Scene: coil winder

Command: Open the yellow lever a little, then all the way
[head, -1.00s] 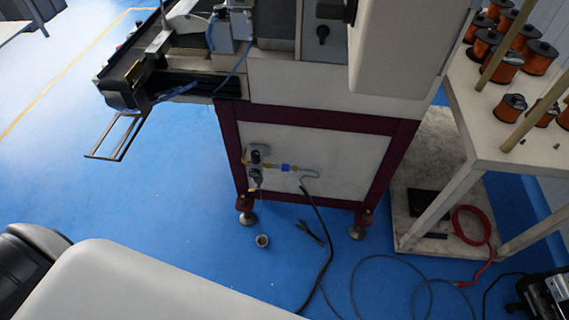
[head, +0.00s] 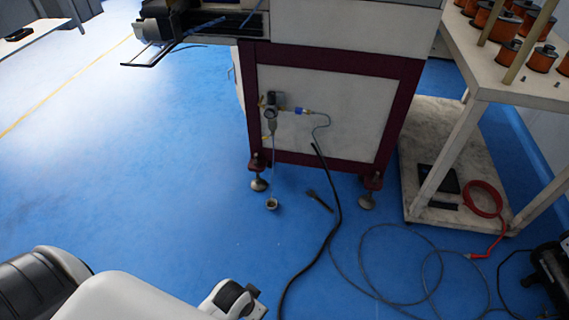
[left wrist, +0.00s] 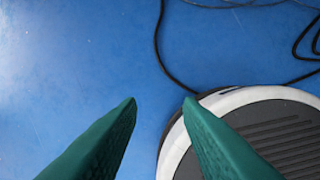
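The air regulator unit (head: 272,112) is fixed to the left part of the machine's front panel (head: 335,110). Small yellow parts show on it: one at its upper left (head: 262,100) and one at its lower end (head: 265,137). They are too small to tell which is the lever or how far it is turned. My left gripper (left wrist: 160,103) shows two green fingers spread apart with nothing between them, above the blue floor. In the head view white arm parts of mine fill the bottom left, but no fingertips show. My right gripper is in neither view.
A small cup (head: 271,204) stands on the floor below the regulator. A black hose (head: 335,220) and thin grey cables (head: 390,298) lie across the floor. A table with copper spools (head: 508,53) stands at the right. The floor left of the machine is clear.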

